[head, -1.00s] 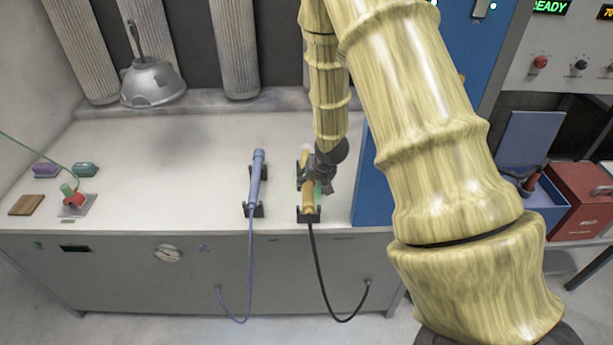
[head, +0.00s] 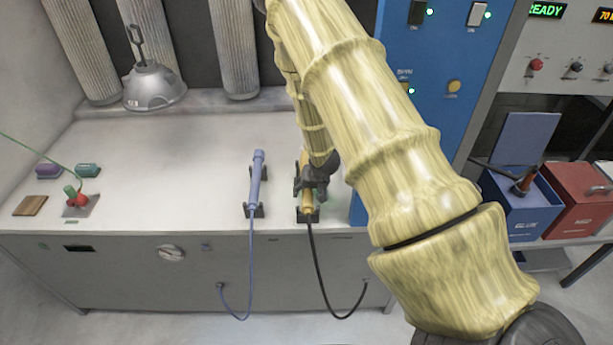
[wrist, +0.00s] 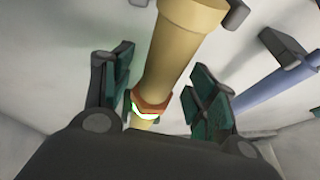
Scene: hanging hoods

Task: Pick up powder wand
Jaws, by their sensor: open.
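A tan wand (head: 307,204) lies in a black cradle at the right of the white bench, with a black hose hanging from its front end. In the wrist view the tan wand (wrist: 178,50) has an orange collar and a lit green-white ring. My gripper (head: 313,190) is at the tan wand, and my arm hides part of it. In the wrist view my open gripper (wrist: 165,88) has a green-padded finger on each side of the wand, with gaps visible. A blue wand (head: 257,175) rests in a separate cradle to the left. No label shows which is the powder wand.
A blue bin (head: 518,212) and a red box (head: 580,195) sit further right. The bench's middle left is clear.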

